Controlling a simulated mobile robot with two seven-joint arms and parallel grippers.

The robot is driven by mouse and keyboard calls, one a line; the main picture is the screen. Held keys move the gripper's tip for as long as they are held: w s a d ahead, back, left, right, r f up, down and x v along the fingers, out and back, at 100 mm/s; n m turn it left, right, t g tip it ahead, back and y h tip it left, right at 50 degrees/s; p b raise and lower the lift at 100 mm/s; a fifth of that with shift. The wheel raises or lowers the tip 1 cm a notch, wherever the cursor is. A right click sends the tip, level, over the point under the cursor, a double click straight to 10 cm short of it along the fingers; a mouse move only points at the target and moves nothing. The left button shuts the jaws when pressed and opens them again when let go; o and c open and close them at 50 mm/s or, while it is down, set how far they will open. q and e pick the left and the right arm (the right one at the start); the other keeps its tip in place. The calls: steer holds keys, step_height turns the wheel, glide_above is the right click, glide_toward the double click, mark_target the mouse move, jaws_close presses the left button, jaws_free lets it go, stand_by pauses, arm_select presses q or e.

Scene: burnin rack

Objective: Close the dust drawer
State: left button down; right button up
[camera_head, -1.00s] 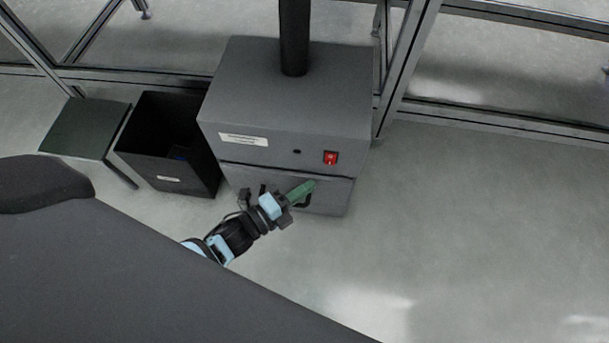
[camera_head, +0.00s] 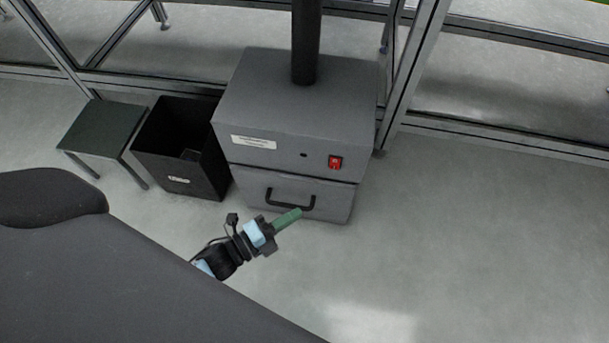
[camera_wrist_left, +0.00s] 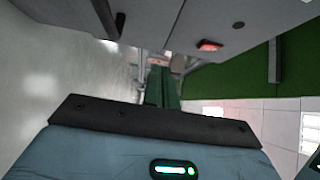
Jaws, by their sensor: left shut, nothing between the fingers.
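The dust drawer (camera_head: 262,190) is the lower front panel of a grey cabinet (camera_head: 300,105). Its front looks about flush with the cabinet face, with a thin dark seam above it. A black bar handle (camera_head: 290,204) runs across it and also shows in the left wrist view (camera_wrist_left: 108,18). My left gripper (camera_head: 299,212) has green fingers, shut and empty. Its tips are just in front of the handle's right end; I cannot tell whether they touch. In the left wrist view the fingers (camera_wrist_left: 163,88) point toward the background past the cabinet. My right gripper is out of view.
A red switch (camera_head: 335,162) sits on the cabinet's upper front. An open black bin (camera_head: 181,173) and a small dark table (camera_head: 100,128) stand left of the cabinet. A metal frame (camera_head: 412,70) is behind. The floor at right (camera_head: 480,230) is clear.

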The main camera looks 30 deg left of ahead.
arm_select(q)
steer(key=shift+p+v, duration=0.5)
steer(key=shift+v, duration=2.4)
